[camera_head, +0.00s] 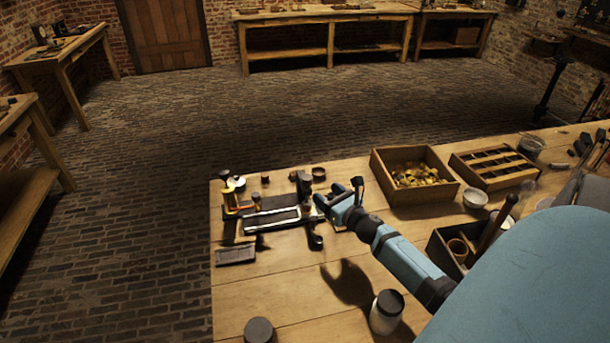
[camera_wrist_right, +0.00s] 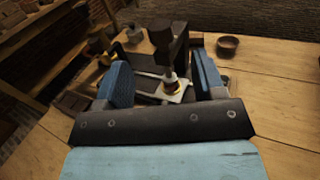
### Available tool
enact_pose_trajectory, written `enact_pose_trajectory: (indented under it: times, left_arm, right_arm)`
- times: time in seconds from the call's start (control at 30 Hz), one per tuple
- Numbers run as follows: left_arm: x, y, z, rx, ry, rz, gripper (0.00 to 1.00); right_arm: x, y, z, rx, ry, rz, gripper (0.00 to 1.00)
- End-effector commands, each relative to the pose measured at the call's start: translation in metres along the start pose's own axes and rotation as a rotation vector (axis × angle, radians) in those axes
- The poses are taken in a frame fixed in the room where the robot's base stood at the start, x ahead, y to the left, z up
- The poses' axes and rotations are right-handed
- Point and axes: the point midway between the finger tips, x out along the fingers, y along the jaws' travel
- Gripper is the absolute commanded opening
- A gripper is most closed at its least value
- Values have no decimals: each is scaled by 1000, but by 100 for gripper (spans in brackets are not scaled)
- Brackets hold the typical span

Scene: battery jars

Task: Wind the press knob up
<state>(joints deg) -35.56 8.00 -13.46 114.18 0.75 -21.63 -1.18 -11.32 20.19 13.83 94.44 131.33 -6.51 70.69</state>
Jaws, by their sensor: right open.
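The press is a dark fixture with a long base (camera_head: 271,219) near the table's far left corner. Its dark upright post (camera_head: 305,186) stands at the right end, and the post also shows in the right wrist view (camera_wrist_right: 172,42). A small part with a pale top and brassy lower end (camera_wrist_right: 170,82), perhaps the knob, shows in front of the post. My right gripper (camera_head: 340,200) is just right of the press. In the wrist view its open blue fingers (camera_wrist_right: 166,82) stand left and right of that small part, with gaps visible. Contact is not seen. My left gripper is not in view.
A box of brass pieces (camera_head: 416,177) and a slotted wooden tray (camera_head: 494,166) stand right of the gripper. A small round pot (camera_head: 318,173) stands behind the press.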

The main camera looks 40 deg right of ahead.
Motion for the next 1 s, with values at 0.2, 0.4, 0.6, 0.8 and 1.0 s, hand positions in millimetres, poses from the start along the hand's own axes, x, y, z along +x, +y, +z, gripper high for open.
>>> enact_pose_trajectory:
  times: [0.2,0.4,0.6,0.8,1.0]
  left_arm:
    - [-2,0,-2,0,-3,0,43]
    - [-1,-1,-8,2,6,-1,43]
    - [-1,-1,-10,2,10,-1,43]
    - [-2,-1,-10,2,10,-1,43]
    - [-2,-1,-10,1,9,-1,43]
  right_arm:
    - [50,0,2,0,-2,1,63]
    - [83,1,1,-1,0,1,63]
    - [97,1,0,0,0,2,63]
    - [99,1,0,-1,1,2,63]
    - [99,1,0,-1,1,2,40]
